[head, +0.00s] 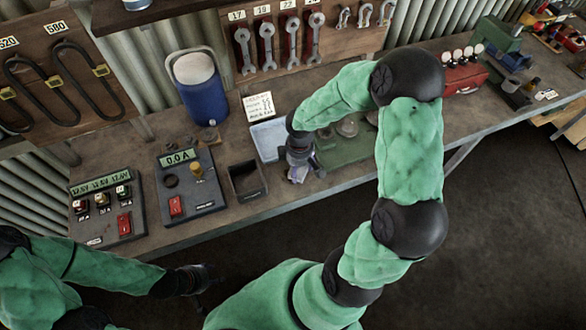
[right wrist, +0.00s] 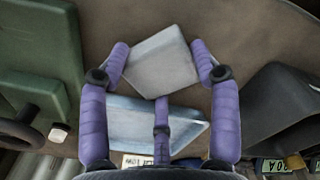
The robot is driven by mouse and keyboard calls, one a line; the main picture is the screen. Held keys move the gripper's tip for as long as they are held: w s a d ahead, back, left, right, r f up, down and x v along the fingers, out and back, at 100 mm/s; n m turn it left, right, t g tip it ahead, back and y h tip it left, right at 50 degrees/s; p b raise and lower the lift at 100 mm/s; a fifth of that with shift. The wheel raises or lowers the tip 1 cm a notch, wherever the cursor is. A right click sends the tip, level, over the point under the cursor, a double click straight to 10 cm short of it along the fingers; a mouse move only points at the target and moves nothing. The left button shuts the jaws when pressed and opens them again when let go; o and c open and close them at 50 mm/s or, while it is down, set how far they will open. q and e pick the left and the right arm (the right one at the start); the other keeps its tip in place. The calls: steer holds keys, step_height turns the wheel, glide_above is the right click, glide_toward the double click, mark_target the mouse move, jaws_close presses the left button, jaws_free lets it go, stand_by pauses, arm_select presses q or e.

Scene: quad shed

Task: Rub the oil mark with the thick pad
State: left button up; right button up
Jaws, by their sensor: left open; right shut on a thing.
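The pad (right wrist: 160,62) is a pale grey square block in the right wrist view, held between the purple fingers of my right gripper (right wrist: 162,75), which is shut on it. In the head view my right gripper (head: 299,174) is over the bench near its front edge, just in front of the light blue tray (head: 268,136). The tray also shows beyond the pad in the right wrist view (right wrist: 135,125). My left gripper (head: 203,283) is open and empty, low in front of the bench. I cannot make out the oil mark; the gripper and arm hide part of the bench.
A dark open bin (head: 246,181) stands left of my right gripper, beside a meter box (head: 190,185). A blue jug (head: 201,90) and a written card (head: 261,106) stand behind. Right of my arm, some bench is clear.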

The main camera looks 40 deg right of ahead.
mark_target(279, 181)
steer(key=shift+s+d+p, duration=0.25)
steer(key=shift+d, duration=0.6)
steer(key=shift+s+d+p, duration=0.2)
steer(key=shift+d, duration=0.6)
steer(key=shift+d+r, duration=0.1)
steer(key=shift+d, duration=0.05)
steer(key=shift+w+a, duration=0.1)
steer(key=shift+a, duration=0.35)
steer(key=shift+w+a+r+b, duration=0.1)
steer(key=shift+w+a+b, duration=0.1)
steer(key=shift+a, duration=0.45)
steer(key=shift+w+a+b, duration=0.1)
steer(key=shift+a+b, duration=0.05)
steer(key=shift+a, duration=0.45)
steer(key=shift+w+a+f+b, duration=0.1)
steer(key=shift+w+a+b, duration=0.15)
steer(key=shift+a, duration=0.65)
steer(key=shift+w+a+f+b, duration=0.15)
steer(key=shift+a+b, duration=0.25)
steer(key=shift+a, duration=0.55)
steer(key=shift+w+a+f+b, duration=0.1)
steer(key=shift+w+a+b, duration=0.2)
steer(key=shift+a, duration=1.3)
